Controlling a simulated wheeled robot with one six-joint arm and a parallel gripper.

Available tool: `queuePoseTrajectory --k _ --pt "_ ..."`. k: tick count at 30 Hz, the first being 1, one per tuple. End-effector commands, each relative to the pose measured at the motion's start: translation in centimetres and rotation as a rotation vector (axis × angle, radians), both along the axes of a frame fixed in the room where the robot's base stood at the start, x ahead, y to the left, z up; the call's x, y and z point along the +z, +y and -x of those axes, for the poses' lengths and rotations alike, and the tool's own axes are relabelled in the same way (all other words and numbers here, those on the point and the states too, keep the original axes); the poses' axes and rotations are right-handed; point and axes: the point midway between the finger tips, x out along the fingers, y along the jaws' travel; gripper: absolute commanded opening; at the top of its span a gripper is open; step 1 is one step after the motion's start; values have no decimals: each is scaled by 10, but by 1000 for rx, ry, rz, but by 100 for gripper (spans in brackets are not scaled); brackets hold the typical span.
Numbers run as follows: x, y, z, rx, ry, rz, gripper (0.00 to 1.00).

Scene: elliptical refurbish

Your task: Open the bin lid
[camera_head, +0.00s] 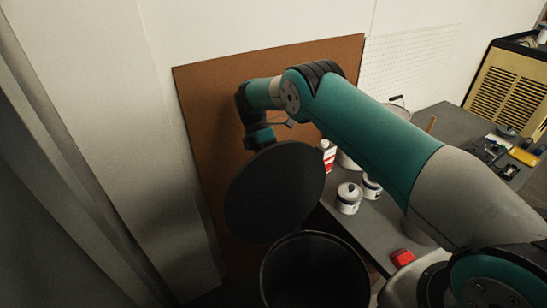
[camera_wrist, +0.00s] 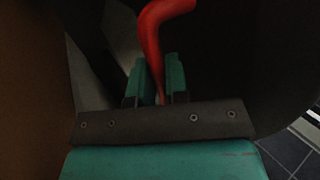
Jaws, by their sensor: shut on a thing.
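The dark round bin lid (camera_head: 275,192) stands steeply tilted above the bin (camera_head: 315,238) in the head view. The bin's round mouth is uncovered and its inside is dark. In the wrist view, my gripper (camera_wrist: 160,78) has its teal fingers shut on a curved red handle (camera_wrist: 152,42). The dark surface beside the handle looks like the lid (camera_wrist: 245,70). In the head view my wrist is at the lid's upper edge, and the lid hides the fingertips and the handle.
A brown board (camera_head: 215,110) leans on the wall behind my arm. A grey workbench (camera_head: 375,215) to the right of the bin carries white cans (camera_head: 348,200), a red-and-white bottle (camera_head: 328,155) and a red object (camera_head: 402,257). My arm hides part of the bench. Left of the bin is a white wall.

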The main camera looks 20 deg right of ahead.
Motion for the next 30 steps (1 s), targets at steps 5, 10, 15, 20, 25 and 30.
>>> queuePoseTrajectory --k 5,10,15,20,25,30 --pt "-10 2 0 5 15 2 0" --pt "-12 3 -2 5 10 1 0" --pt "-12 4 -3 6 9 1 0" --pt "-12 4 -3 6 9 1 17" --pt "-10 4 -3 5 9 1 40" --pt "-8 5 -4 5 8 0 40"
